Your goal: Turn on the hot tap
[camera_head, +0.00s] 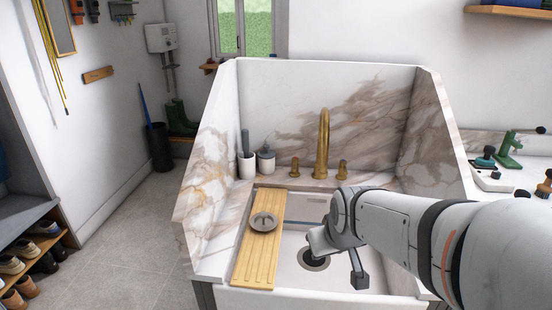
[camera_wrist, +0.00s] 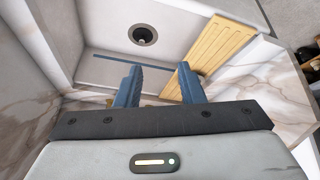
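A gold spout (camera_head: 322,145) rises at the back of the sink. A short gold tap handle (camera_head: 294,168) stands to its left and another (camera_head: 342,170) to its right. No hot or cold marking can be read on either. In the wrist view my gripper (camera_wrist: 162,82) has two blue fingers spread apart with nothing between them. In the head view my arm reaches in from the right over the basin, in front of the right handle and apart from both handles. The fingers are not clear there. The taps are not clearly visible in the wrist view.
The white basin has a dark drain (camera_head: 313,259), and a wooden board (camera_head: 258,260) with a grey round object (camera_head: 263,222) lies across its left side. A thin blue bar (camera_head: 303,223) spans the basin. White containers (camera_head: 246,166) stand at the back left. Marble walls enclose the sink.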

